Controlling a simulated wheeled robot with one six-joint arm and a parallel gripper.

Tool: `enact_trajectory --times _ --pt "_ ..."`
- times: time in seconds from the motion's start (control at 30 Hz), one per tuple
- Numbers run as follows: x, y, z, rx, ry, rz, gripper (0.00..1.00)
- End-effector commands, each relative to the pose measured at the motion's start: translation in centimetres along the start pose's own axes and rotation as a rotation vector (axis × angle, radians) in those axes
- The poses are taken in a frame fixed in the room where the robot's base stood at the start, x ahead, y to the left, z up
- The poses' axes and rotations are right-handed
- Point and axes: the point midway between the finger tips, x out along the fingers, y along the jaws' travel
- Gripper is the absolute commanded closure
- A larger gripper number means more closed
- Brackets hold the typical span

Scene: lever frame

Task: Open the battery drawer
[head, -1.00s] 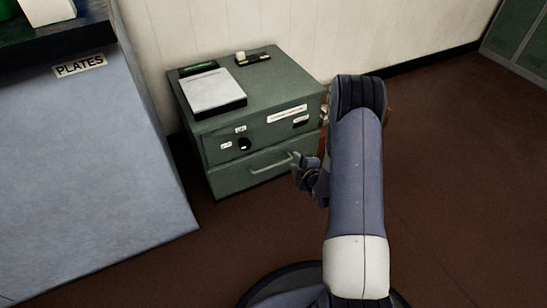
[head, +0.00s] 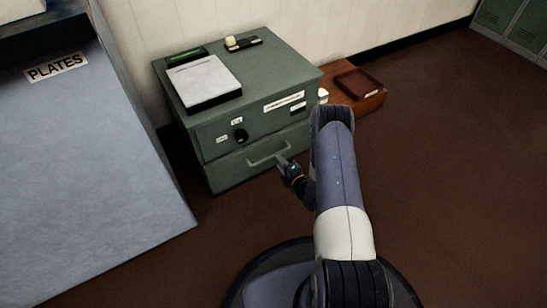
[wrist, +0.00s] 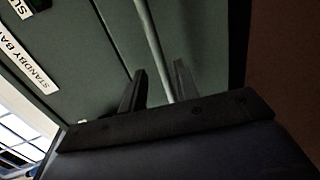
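The battery drawer (head: 232,172) is the lower front of a green metal cabinet (head: 290,72). It looks shut, level with the panel above. Its pale bar handle (head: 262,157) runs across the front. My gripper (head: 282,162) is at the right end of the handle in the head view. In the wrist view the two dark fingers of my gripper (wrist: 160,85) stand apart, and the handle bar (wrist: 150,35) runs between them, closer to the right finger. I see no clear contact. The handle's lower end is hidden behind the gripper body.
The upper panel has a black knob (head: 240,136) and white labels. A white pad (head: 204,82) and a small switch block (head: 243,42) are on top. A brown box (head: 362,98) stands right of the cabinet. A grey-blue "PLATES" bench (head: 90,170) is at left. The floor at right is clear.

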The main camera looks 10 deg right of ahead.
Motion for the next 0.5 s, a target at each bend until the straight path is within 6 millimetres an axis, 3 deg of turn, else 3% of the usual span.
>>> enact_trajectory --times 0.2,0.5 --pt "4.1 -0.2 0.0 -0.001 0.000 0.002 0.70" --pt "6.0 0.0 0.0 0.002 -0.001 -0.001 0.70"
